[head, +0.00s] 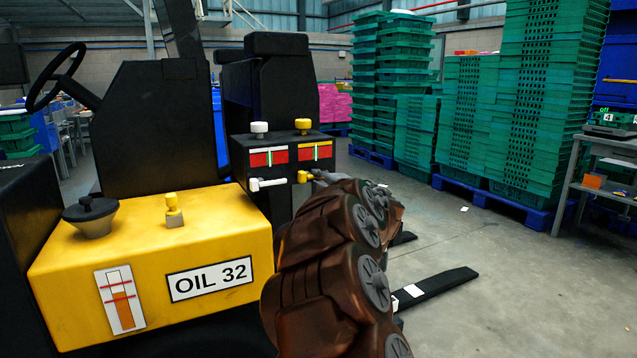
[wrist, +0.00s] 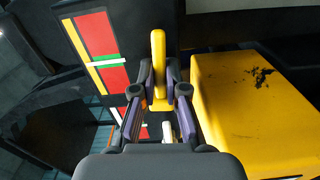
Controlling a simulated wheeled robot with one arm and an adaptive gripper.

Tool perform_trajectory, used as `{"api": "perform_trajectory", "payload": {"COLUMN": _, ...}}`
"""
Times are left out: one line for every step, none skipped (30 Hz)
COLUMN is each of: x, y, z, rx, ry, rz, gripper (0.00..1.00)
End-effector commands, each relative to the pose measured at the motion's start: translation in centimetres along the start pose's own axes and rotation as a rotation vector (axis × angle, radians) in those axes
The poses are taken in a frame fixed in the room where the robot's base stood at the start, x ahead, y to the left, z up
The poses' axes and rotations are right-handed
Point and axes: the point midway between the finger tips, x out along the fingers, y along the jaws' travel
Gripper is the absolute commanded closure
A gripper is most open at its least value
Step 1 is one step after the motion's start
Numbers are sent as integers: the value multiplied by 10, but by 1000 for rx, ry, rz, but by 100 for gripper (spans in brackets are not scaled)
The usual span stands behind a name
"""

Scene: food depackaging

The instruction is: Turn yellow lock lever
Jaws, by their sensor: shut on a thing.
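The yellow lock lever (head: 303,177) sits on the front of a black panel (head: 240,160), below a red gauge with a yellow bar. In the head view only a short part of it shows; my gripper (head: 318,178) meets it from the right. In the wrist view the yellow lever (wrist: 158,50) stands upright in the picture between the fingers of my gripper (wrist: 159,85), which is shut on it. Its lower part is partly hidden by the fingers. A white lever (head: 266,184) is beside it on the left of the panel and sticks out sideways.
A white knob (head: 260,128) and a yellow knob (head: 303,125) stand on the panel top. The yellow vehicle body (head: 150,250) carries an "OIL 32" label and a small yellow valve (head: 173,207). Green crate stacks (head: 470,110) stand behind; the floor before them is mostly clear.

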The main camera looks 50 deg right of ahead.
Motion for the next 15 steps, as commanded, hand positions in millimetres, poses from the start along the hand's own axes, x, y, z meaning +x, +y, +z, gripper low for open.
{"api": "perform_trajectory", "payload": {"x": 1, "y": 0, "z": -3, "rx": -25, "ry": 7, "rz": 0, "gripper": 100}}
{"api": "perform_trajectory", "payload": {"x": 1, "y": 0, "z": -3, "rx": -36, "ry": 6, "rz": 0, "gripper": 100}}
{"api": "perform_trajectory", "payload": {"x": 1, "y": 1, "z": -3, "rx": -50, "ry": 6, "rz": 0, "gripper": 100}}
{"api": "perform_trajectory", "payload": {"x": 1, "y": 1, "z": -3, "rx": -59, "ry": 6, "rz": 0, "gripper": 100}}
{"api": "perform_trajectory", "payload": {"x": 1, "y": 1, "z": -3, "rx": -67, "ry": 6, "rz": 0, "gripper": 100}}
{"api": "perform_trajectory", "payload": {"x": 1, "y": 2, "z": -3, "rx": -75, "ry": 6, "rz": 0, "gripper": 100}}
{"api": "perform_trajectory", "payload": {"x": 1, "y": 2, "z": -3, "rx": -81, "ry": 6, "rz": 0, "gripper": 100}}
{"api": "perform_trajectory", "payload": {"x": 1, "y": 2, "z": -3, "rx": -86, "ry": 6, "rz": 0, "gripper": 100}}
{"api": "perform_trajectory", "payload": {"x": 1, "y": 2, "z": -3, "rx": -91, "ry": 6, "rz": 0, "gripper": 100}}
{"api": "perform_trajectory", "payload": {"x": 1, "y": 2, "z": -3, "rx": -95, "ry": 7, "rz": 0, "gripper": 100}}
{"api": "perform_trajectory", "payload": {"x": 1, "y": 2, "z": -3, "rx": -97, "ry": 7, "rz": 0, "gripper": 100}}
{"api": "perform_trajectory", "payload": {"x": 1, "y": 2, "z": -3, "rx": -100, "ry": 7, "rz": 0, "gripper": 100}}
{"api": "perform_trajectory", "payload": {"x": 1, "y": 2, "z": -3, "rx": -101, "ry": 7, "rz": 0, "gripper": 100}}
{"api": "perform_trajectory", "payload": {"x": 1, "y": 2, "z": -3, "rx": -102, "ry": 7, "rz": 0, "gripper": 100}}
{"api": "perform_trajectory", "payload": {"x": 1, "y": 2, "z": -3, "rx": -103, "ry": 7, "rz": 0, "gripper": 100}}
